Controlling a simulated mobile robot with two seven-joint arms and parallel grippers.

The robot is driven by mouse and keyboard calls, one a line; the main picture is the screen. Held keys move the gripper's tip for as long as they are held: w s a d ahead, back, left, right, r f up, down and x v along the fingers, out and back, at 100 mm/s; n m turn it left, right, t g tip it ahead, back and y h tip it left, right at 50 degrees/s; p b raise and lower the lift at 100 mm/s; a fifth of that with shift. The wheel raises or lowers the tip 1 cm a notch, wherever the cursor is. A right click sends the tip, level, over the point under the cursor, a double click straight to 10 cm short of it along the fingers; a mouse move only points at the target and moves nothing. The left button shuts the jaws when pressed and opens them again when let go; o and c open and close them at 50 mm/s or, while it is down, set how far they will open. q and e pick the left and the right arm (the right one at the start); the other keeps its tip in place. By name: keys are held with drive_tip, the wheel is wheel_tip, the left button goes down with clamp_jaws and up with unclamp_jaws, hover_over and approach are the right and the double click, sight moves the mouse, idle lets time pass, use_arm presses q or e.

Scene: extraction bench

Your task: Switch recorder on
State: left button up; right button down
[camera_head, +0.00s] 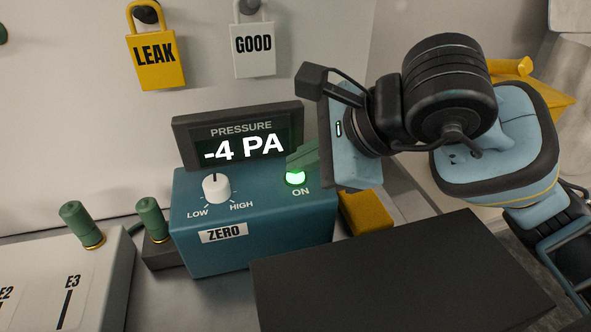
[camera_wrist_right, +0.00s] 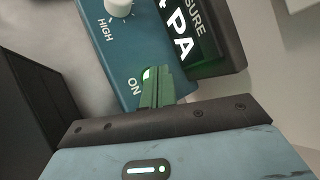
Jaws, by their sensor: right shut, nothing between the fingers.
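The recorder is a blue box (camera_head: 265,238) with a dark display (camera_head: 240,135) that reads "PRESSURE -4 PA". On its top are a white knob (camera_head: 216,187) marked LOW and HIGH, and a green-lit button (camera_head: 295,177) above the word ON. My right gripper (camera_head: 300,163) is shut, with its green fingers at the button. In the right wrist view the shut fingers (camera_wrist_right: 153,90) cover most of the button (camera_wrist_right: 146,74); whether they touch it I cannot tell. The display (camera_wrist_right: 190,35) and knob (camera_wrist_right: 119,7) also show there. My left gripper is not in view.
A grey panel (camera_head: 95,265) with green plugs stands at the left. A dark flat-topped box (camera_head: 400,275) lies in front on the right, with a yellow block (camera_head: 366,212) behind it. LEAK (camera_head: 155,55) and GOOD (camera_head: 253,50) tags hang on the back wall.

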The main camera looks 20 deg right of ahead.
sight(303, 177)
drive_tip(key=shift+r+p, duration=0.4)
drive_tip(key=shift+r, duration=0.3)
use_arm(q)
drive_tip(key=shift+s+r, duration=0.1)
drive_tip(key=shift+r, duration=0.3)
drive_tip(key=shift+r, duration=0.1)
use_arm(e)
drive_tip(key=shift+r, duration=0.1)
